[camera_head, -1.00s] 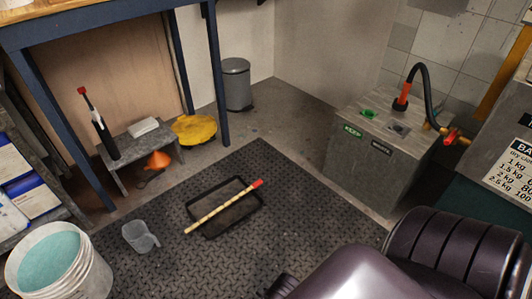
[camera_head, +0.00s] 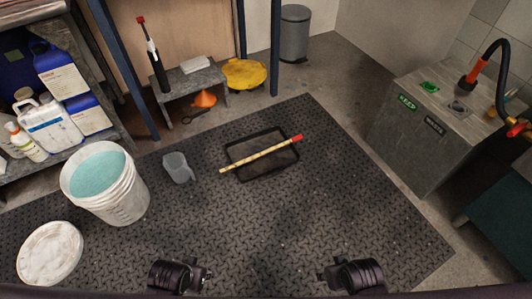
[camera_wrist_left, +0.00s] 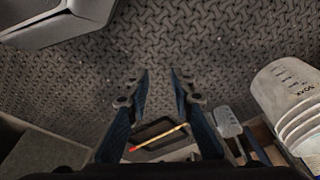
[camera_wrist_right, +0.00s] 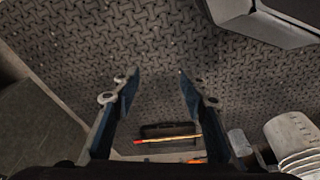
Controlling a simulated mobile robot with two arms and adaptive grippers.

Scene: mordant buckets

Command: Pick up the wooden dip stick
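The wooden dip stick (camera_head: 255,157) is pale with dark marks and a red tip at its right end. It lies slantwise across a shallow black tray (camera_head: 258,177) on the dark mat. The stick also shows in the left wrist view (camera_wrist_left: 160,137) and the right wrist view (camera_wrist_right: 165,139). My left gripper (camera_wrist_left: 159,72) is open and empty, and my right gripper (camera_wrist_right: 158,73) is open and empty. In the head view both wrists are at the bottom edge, well apart from the stick, and their fingers are mostly hidden there.
A white bucket (camera_head: 122,200) of teal liquid and a white lid (camera_head: 50,252) are farther left. A low stool (camera_head: 190,86) stands behind. A grey two-hole cabinet (camera_head: 420,130) is at right. The mat (camera_head: 300,220) before the tray is clear.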

